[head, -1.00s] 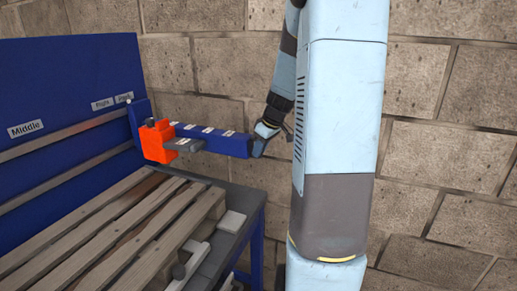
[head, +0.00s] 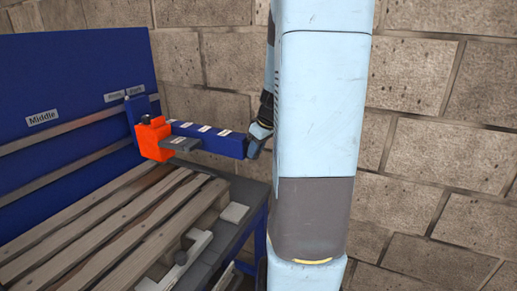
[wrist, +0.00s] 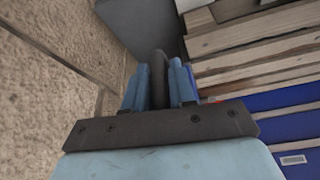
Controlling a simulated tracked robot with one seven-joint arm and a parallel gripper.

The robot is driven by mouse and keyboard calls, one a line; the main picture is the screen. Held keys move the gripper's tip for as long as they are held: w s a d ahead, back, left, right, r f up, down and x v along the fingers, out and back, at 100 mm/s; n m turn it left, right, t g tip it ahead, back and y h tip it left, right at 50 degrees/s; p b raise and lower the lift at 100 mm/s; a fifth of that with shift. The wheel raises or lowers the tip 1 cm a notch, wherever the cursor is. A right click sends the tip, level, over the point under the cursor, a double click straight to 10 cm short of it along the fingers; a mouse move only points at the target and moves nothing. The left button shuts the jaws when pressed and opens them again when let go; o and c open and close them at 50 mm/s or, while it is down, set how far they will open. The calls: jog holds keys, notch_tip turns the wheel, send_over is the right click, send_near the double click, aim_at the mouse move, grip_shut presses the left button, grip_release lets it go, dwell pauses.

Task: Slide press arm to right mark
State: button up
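The press arm is a blue beam (head: 210,139) with white labels, a grey plate below and an orange carriage (head: 153,138) at its left end. A blue upright behind the carriage stands by the Park label (head: 135,90), right of the Right label (head: 115,97). The Middle label (head: 42,118) is further left on the blue board. My gripper (head: 258,138) is at the beam's right end, partly hidden by my own arm. In the wrist view its blue fingers (wrist: 160,82) close on both sides of a dark upright handle (wrist: 158,65).
A slatted wooden pallet (head: 100,225) lies below the beam, on a frame with a grey edge (head: 245,195). Two metal rails (head: 75,155) run along the blue board (head: 80,75). A stone-block wall (head: 440,120) stands close behind and to the right.

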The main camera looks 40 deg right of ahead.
jog(key=shift+o, duration=1.3)
jog(key=v, duration=1.3)
jog(key=shift+r, duration=0.35)
jog(key=s+a+m, duration=0.1)
jog(key=s+a, duration=0.6)
jog(key=a, duration=0.4)
jog(key=s+a+m+t+h, duration=0.1)
jog(key=s+a+m, duration=0.1)
jog(key=s+a, duration=0.5)
jog(key=a, duration=0.4)
jog(key=shift+s+a+r+m, duration=0.15)
jog(key=shift+a+r+m, duration=0.15)
jog(key=shift+a, duration=0.05)
